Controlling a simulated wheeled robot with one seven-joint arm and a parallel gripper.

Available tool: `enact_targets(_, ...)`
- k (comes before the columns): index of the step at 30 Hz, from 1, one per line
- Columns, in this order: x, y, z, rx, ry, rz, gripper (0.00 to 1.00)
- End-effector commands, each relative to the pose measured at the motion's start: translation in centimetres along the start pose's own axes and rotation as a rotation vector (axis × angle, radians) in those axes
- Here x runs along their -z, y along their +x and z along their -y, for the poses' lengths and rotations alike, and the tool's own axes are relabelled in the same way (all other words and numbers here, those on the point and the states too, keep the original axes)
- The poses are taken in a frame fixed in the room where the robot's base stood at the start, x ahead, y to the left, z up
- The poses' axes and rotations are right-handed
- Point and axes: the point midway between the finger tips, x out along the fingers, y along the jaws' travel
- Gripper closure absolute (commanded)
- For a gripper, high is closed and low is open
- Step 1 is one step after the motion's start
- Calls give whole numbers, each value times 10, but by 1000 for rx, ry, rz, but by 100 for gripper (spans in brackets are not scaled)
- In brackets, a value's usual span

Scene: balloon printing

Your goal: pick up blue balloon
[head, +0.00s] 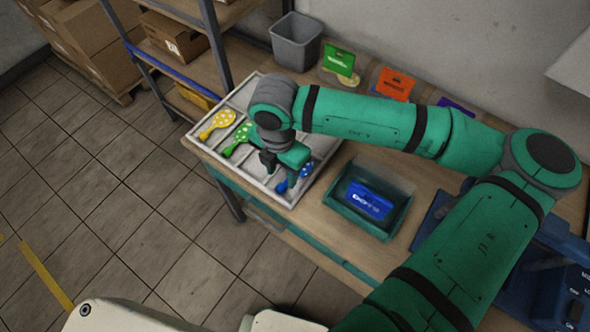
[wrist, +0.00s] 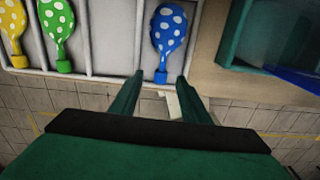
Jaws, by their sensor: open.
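The blue balloon (wrist: 168,28) with white dots lies in the right-hand compartment of a light grey divided tray (wrist: 105,30), its neck pointing toward my gripper in the wrist view. In the head view the blue balloon (head: 293,178) shows just right of my gripper, partly hidden by it. My gripper (wrist: 160,84) is open and empty. Its two fingers are near the neck end of the balloon, at the tray's front edge in the wrist view. In the head view my gripper (head: 283,172) hangs over the front right part of the tray.
A yellow balloon (head: 217,123) and a green balloon (head: 237,140) lie in compartments to the left. A teal bin (head: 400,222) with a blue packet (head: 370,201) stands right of the tray. Green (head: 340,60) and orange (head: 394,84) packets and a grey bin (head: 296,42) are at the back.

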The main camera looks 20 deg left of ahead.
Motion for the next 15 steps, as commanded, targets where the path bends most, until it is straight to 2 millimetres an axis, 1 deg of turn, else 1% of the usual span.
enact_targets(6, 4, 30, 3, 0, -1, -3, 58)
enact_targets(9, 4, 41, 2, 0, -2, -3, 58)
enact_targets(12, 4, 47, 2, 0, -2, -2, 58)
enact_targets(15, 3, 48, 3, 0, -2, -1, 58)
